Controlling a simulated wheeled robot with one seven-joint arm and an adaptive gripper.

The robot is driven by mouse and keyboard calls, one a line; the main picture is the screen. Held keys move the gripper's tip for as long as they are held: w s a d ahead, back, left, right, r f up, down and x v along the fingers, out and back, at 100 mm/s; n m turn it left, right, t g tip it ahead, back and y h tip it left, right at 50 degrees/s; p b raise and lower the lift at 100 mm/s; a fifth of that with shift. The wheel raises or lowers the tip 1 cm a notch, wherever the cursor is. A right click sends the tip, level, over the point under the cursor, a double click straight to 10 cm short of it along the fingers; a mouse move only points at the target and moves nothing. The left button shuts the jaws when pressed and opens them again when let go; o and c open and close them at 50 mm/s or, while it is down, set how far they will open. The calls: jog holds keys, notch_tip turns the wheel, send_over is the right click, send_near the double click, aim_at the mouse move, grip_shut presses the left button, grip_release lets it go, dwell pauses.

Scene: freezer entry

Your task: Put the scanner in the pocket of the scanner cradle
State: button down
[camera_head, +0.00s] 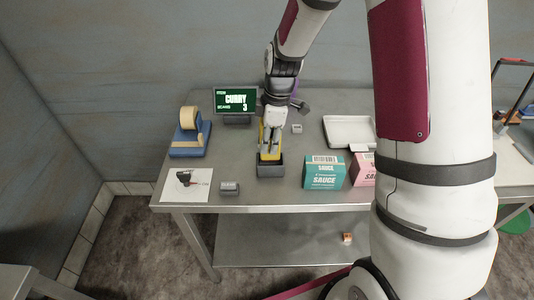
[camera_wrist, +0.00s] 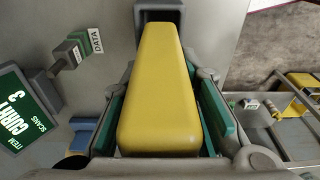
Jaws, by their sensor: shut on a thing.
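The yellow scanner (camera_head: 264,153) is between the fingers of my gripper (camera_head: 270,142), which is shut on it. In the wrist view the scanner (camera_wrist: 160,90) fills the middle, with the green finger pads of my gripper (camera_wrist: 165,85) along both sides. The dark grey scanner cradle (camera_head: 270,171) stands on the steel table directly under the scanner; part of it shows at the top of the wrist view (camera_wrist: 160,6). The scanner's lower end is at the cradle's rim. I cannot tell how deep it sits in the pocket, because the fingers and rim hide it.
A green display (camera_head: 236,101) and a blue tape dispenser (camera_head: 189,138) are left of the cradle. A teal sauce box (camera_head: 324,172) and white tray (camera_head: 349,130) are to the right.

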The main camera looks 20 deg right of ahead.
jog(key=shift+f+p, duration=0.3)
jog(key=shift+f, duration=1.95)
jog(key=shift+d+f, duration=0.1)
jog(key=c, duration=1.2)
grip_release()
jog(key=shift+c, duration=0.2)
